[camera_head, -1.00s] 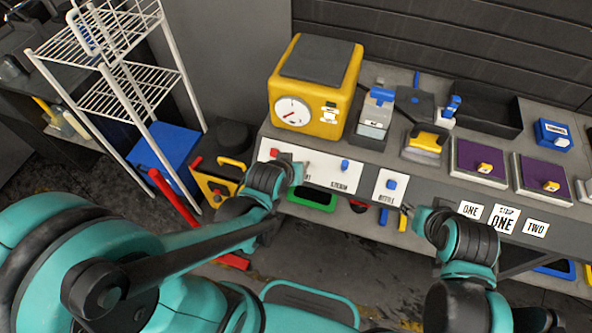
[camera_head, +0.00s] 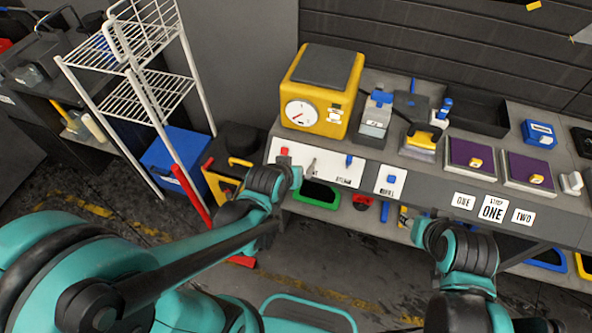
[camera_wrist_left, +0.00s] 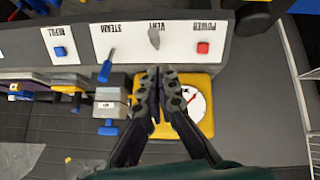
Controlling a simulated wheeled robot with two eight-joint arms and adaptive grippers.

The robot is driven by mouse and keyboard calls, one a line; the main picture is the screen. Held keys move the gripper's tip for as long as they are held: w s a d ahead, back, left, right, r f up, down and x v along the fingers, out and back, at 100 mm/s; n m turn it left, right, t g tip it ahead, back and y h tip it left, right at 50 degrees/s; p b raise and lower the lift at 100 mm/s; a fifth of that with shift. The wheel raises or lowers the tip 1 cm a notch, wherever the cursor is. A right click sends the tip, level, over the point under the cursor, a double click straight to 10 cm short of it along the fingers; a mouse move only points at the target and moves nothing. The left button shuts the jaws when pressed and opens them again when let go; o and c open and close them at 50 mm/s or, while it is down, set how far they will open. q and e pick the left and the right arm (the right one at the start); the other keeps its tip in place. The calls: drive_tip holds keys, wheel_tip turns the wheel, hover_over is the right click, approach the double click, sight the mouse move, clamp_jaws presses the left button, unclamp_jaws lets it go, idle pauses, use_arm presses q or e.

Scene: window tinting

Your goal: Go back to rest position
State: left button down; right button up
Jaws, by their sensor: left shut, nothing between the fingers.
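My left gripper (camera_wrist_left: 159,76) is shut and empty in the left wrist view, its two fingers together. It points at the white control panel (camera_wrist_left: 130,48), with a grey vent lever (camera_wrist_left: 154,38) just beyond the tips. In the head view my left arm ends at the panel's lower edge (camera_head: 298,178), and its fingers are hard to see.
A yellow steamer (camera_head: 322,95) with a gauge stands on the bench behind the panel. Purple pads (camera_head: 472,153) and tools lie to its right. A white wire rack (camera_head: 140,95) and red bar (camera_head: 190,195) stand left. Coloured bins (camera_head: 316,195) sit under the bench.

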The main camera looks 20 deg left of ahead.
idle(0.3)
use_arm(q)
drive_tip(key=s+a+r+b, duration=0.1)
drive_tip(key=s+a+b, duration=0.1)
drive_tip(key=s, duration=0.3)
drive_tip(key=s+a+r+m+g+b, duration=0.1)
drive_tip(key=s+a+b, duration=0.1)
drive_tip(key=s+b, duration=0.2)
drive_tip(key=shift+s+y, duration=0.4)
drive_tip(key=shift+s, duration=0.8)
